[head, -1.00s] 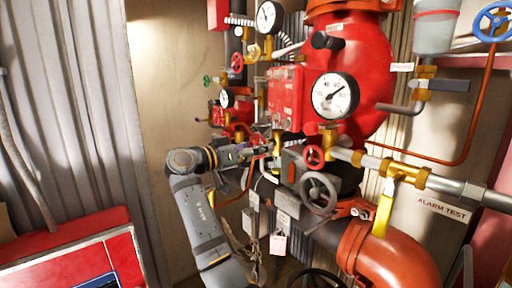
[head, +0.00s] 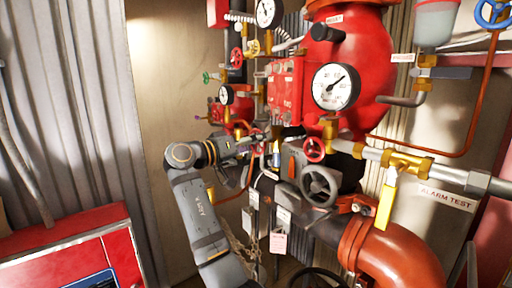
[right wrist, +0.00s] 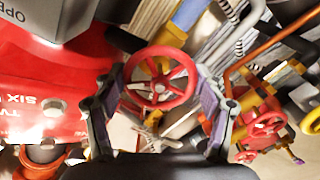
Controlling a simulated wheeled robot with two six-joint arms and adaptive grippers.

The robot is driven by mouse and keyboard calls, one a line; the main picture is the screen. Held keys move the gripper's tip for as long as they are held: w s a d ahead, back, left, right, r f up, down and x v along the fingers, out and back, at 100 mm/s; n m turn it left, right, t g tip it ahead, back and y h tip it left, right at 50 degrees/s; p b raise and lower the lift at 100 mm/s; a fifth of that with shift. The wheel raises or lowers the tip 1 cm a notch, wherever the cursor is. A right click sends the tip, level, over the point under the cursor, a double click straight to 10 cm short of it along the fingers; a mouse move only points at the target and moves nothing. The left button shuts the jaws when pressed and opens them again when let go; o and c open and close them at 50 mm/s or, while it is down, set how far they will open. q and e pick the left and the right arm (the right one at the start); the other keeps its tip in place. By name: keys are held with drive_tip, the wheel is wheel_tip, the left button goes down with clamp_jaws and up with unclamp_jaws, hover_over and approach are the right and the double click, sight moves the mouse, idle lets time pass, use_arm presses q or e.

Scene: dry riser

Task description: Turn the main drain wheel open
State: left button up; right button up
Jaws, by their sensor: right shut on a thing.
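A red spoked handwheel (right wrist: 160,87) sits between the two fingers of my right gripper (right wrist: 163,78) in the right wrist view. The fingers are shut on opposite sides of its rim. In the head view my right gripper (head: 260,140) reaches in among the valves left of the red riser body, and it hides the held wheel there. I cannot read a label on this wheel. My left gripper is not in view.
Right of my gripper are another small red wheel (head: 314,149), a grey handwheel (head: 319,186) and a large pressure gauge (head: 335,87). A yellow lever (head: 385,205) hangs farther right. A red cabinet (head: 70,250) stands at lower left.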

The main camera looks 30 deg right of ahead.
drive_tip(key=n, duration=0.2)
drive_tip(key=shift+n, duration=0.4)
drive_tip(key=n, duration=0.3)
drive_tip(key=shift+r+n, duration=0.1)
drive_tip(key=shift+n, duration=0.2)
drive_tip(key=n+p, duration=0.1)
drive_tip(key=n, duration=0.4)
drive_tip(key=shift+n, duration=0.3)
drive_tip(key=n+p, duration=0.1)
drive_tip(key=n, duration=0.2)
drive_tip(key=shift+n, duration=0.3)
drive_tip(key=n, duration=0.3)
drive_tip(key=shift+n, duration=0.3)
drive_tip(key=n, duration=0.8)
drive_tip(key=shift+n, duration=2.2)
drive_tip(key=shift+w, duration=0.1)
